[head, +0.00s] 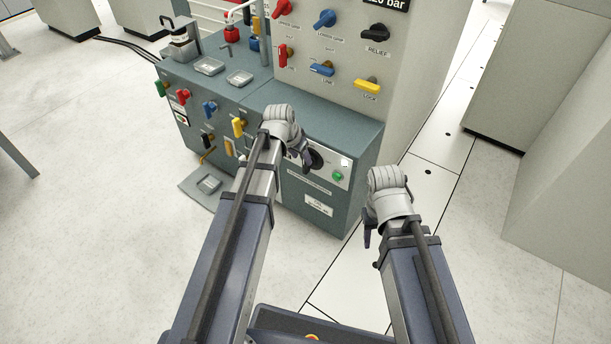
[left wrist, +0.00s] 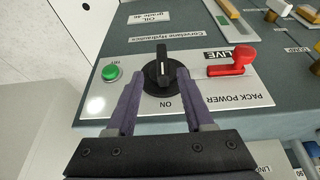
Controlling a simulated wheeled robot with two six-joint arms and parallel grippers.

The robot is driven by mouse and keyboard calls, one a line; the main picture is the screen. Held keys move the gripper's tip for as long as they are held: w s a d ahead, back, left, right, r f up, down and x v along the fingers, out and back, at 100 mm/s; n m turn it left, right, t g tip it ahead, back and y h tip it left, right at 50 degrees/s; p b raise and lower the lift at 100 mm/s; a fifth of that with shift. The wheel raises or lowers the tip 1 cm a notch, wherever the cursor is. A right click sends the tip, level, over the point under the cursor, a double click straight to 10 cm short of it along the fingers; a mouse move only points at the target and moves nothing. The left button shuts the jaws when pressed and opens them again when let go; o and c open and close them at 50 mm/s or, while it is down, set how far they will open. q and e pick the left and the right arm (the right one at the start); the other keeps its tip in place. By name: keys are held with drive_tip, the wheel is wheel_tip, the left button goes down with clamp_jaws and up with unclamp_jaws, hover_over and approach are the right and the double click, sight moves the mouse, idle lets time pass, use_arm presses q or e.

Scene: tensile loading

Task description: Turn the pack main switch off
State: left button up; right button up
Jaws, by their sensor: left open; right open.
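The pack main switch is a black rotary knob (left wrist: 163,74) on a pale panel labelled PACK POWER; it also shows in the head view (head: 316,159). Its handle bar with a white line runs up and down in the left wrist view, with the word ON below it. My left gripper (left wrist: 160,80) is open, one finger on each side of the knob; I cannot tell whether they touch it. In the head view my left gripper (head: 304,155) is partly hidden by my wrist. My right gripper (head: 369,232) is open and empty, right of the cabinet.
A green button (left wrist: 111,72) and a red lever (left wrist: 236,62) beside a LIVE label flank the knob. The teal cabinet (head: 335,205) carries several coloured valve handles, and a taller panel (head: 350,45) rises behind. Open floor lies in front.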

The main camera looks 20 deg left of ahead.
sight(304, 163)
use_arm(q)
drive_tip(key=shift+w+a+f, duration=0.1)
drive_tip(key=shift+a+f, duration=0.05)
drive_tip(key=shift+f, duration=0.05)
drive_tip(key=shift+f, duration=0.1)
drive_tip(key=b+x, duration=0.7)
drive_tip(key=shift+w+f, duration=0.15)
drive_tip(key=shift+f, duration=0.1)
drive_tip(key=shift+c, duration=0.3)
clamp_jaws()
